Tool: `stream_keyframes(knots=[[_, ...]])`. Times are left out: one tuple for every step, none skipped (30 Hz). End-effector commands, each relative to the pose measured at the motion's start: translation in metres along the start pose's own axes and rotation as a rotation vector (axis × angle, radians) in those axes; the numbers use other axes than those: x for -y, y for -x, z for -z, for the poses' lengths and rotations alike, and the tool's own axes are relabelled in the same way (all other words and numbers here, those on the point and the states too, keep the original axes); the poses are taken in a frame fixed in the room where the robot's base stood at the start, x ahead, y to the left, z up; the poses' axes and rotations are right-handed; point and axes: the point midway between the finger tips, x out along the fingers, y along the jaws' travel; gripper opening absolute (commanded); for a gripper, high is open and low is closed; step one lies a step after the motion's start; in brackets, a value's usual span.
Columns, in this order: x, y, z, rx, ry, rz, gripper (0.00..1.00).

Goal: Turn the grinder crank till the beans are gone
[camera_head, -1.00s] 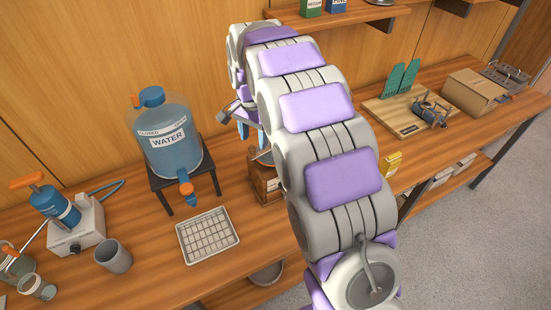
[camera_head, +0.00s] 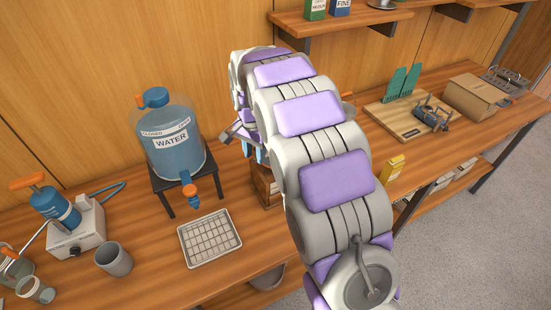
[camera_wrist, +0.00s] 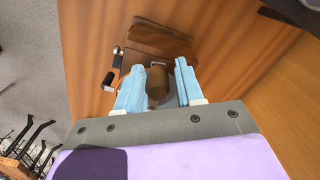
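The grinder is a brown wooden box on the bench. In the head view its body (camera_head: 264,186) shows below my gripper (camera_head: 253,151), partly hidden by my arm. In the wrist view the grinder's wooden top (camera_wrist: 150,42) lies beyond my gripper (camera_wrist: 160,70). Its two light blue fingers stand apart, either side of a rounded brown part (camera_wrist: 157,82). A gap shows by the right finger; contact at the left finger is unclear. A dark part with silver ends (camera_wrist: 113,68) sticks out left of the grinder; I cannot tell whether it is the crank. No beans are visible.
Left of the grinder, a water jug (camera_head: 172,140) stands on a black stand (camera_head: 200,172), with a wire-grid tray (camera_head: 209,239) in front. A grey cup (camera_head: 114,260) and a pump device (camera_head: 75,228) are farther left. A yellow packet (camera_head: 392,168) lies right of my arm.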

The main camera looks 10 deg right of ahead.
Motion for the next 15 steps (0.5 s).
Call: stream_keyframes(knots=[[-0.0005,0.0001,0.0005,0.000,0.000,0.000,0.32],[-0.0006,0.0001,0.0006,0.000,0.000,0.001,0.29],[-0.0006,0.0001,0.0007,0.001,0.000,0.001,0.25],[-0.0006,0.0002,0.0007,0.000,0.000,0.001,0.22],[-0.0008,0.0002,0.0010,0.001,0.000,0.001,0.19],[-0.0013,0.0003,0.0014,0.001,-0.001,0.002,0.15],[-0.0016,0.0003,0.0018,0.001,-0.001,0.002,0.12],[-0.0019,0.0003,0.0021,0.002,-0.001,0.002,0.10],[-0.0021,0.0004,0.0025,0.002,-0.001,0.002,0.06],[-0.0021,0.0004,0.0028,0.001,-0.001,0.003,0.03],[-0.0022,0.0004,0.0030,0.001,-0.001,0.003,0.00],[-0.0021,0.0004,0.0033,0.001,-0.001,0.003,0.00],[-0.0020,0.0005,0.0035,0.000,-0.001,0.003,0.00],[-0.0019,0.0004,0.0036,0.000,-0.001,0.003,0.00],[-0.0017,0.0005,0.0039,0.000,-0.001,0.003,0.00]])
